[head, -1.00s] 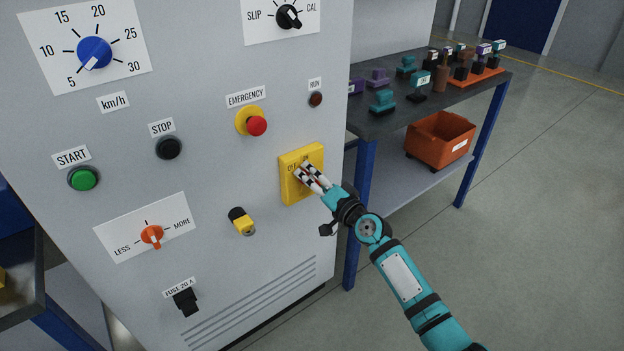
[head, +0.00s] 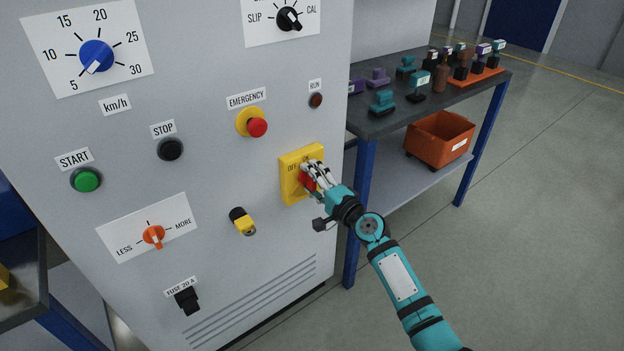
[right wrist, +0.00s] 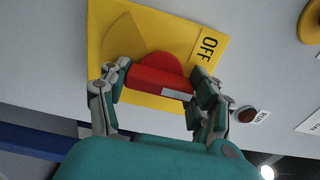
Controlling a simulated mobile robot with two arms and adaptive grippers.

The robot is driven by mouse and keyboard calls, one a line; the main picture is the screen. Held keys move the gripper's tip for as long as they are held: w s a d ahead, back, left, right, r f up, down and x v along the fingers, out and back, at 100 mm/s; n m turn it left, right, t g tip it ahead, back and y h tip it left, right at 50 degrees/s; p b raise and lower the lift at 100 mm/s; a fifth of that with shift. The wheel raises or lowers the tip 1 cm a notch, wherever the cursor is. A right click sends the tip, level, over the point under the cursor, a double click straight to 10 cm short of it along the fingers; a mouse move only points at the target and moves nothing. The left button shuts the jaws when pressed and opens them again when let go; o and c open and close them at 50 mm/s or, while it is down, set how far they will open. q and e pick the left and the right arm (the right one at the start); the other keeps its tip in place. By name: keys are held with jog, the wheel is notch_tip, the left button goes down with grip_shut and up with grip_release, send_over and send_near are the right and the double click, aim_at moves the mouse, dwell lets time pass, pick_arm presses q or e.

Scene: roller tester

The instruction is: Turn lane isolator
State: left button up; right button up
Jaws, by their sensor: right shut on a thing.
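The lane isolator is a yellow plate (head: 290,185) with a red handle (head: 307,182) on the front of the grey cabinet, at its right side. My right gripper (head: 309,176) is at the plate, its fingers on either side of the red handle. In the right wrist view, the two fingers of the gripper (right wrist: 155,98) are shut on the red handle (right wrist: 160,74). The yellow plate (right wrist: 112,40) behind it carries the word OFF. My left gripper is not in view.
The red emergency button (head: 257,127) is up and left of the isolator, and the run lamp (head: 316,100) is above it. A yellow and black part (head: 243,221) sticks out at lower left. A shelf table (head: 400,118) with stamps stands right of the cabinet.

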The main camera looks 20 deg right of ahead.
dwell(0.3)
jog(key=o, duration=1.2)
jog(key=shift+c, duration=0.2)
jog(key=v, duration=1.2)
